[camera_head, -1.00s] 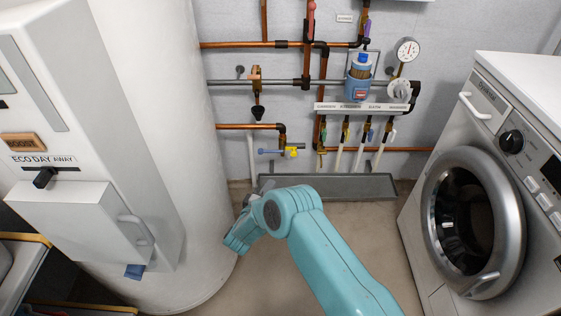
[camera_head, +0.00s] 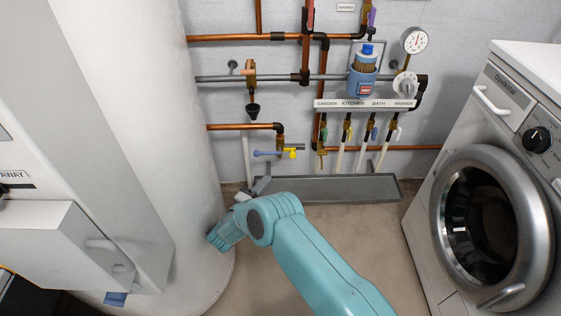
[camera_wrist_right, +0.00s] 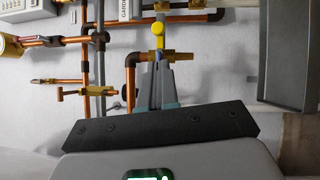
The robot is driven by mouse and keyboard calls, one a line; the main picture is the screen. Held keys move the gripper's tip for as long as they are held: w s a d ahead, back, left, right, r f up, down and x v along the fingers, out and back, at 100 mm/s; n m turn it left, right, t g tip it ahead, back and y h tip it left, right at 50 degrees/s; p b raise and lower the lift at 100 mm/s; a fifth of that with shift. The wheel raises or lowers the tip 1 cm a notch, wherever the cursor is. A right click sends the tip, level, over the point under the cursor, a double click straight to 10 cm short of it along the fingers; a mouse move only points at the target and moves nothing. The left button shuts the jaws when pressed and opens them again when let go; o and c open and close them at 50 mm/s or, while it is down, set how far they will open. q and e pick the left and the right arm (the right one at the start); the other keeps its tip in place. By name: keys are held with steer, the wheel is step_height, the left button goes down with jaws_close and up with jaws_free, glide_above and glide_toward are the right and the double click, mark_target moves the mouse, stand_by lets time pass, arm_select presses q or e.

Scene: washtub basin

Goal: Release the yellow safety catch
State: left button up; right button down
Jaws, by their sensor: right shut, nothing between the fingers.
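The yellow safety catch (camera_head: 291,152) sits on the brass valve at the end of a short copper pipe, beside a blue lever (camera_head: 267,153). In the right wrist view the yellow catch (camera_wrist_right: 159,30) stands upright just beyond the fingertips. My right gripper (camera_head: 263,183) is shut and empty, below and slightly left of the catch in the head view. In the right wrist view its closed fingers (camera_wrist_right: 157,68) point at the valve and overlap its brass body; whether they touch it I cannot tell. My left gripper is out of view.
A grey trough (camera_head: 340,189) lies on the floor below the pipes. A black funnel (camera_head: 253,109) hangs above left of the valve. A white cylinder (camera_head: 190,220) stands close on the left, a washing machine (camera_head: 490,190) on the right. Floor between is clear.

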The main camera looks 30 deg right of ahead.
steer(key=shift+d, duration=0.1)
steer(key=b, duration=0.3)
glide_toward(294, 157)
steer(key=w+d, duration=0.4)
steer(key=shift+w+d+r, duration=0.25)
steer(key=shift+d+r, duration=0.05)
steer(key=shift+d, duration=0.1)
steer(key=shift+s+d+r+p, duration=0.1)
steer(key=shift+s+d+p, duration=0.25)
steer(key=shift+d, duration=0.2)
steer(key=shift+s+d+r+p, duration=0.1)
steer(key=shift+s+d+p, duration=0.25)
steer(key=shift+d, duration=0.25)
steer(key=shift+f, duration=0.15)
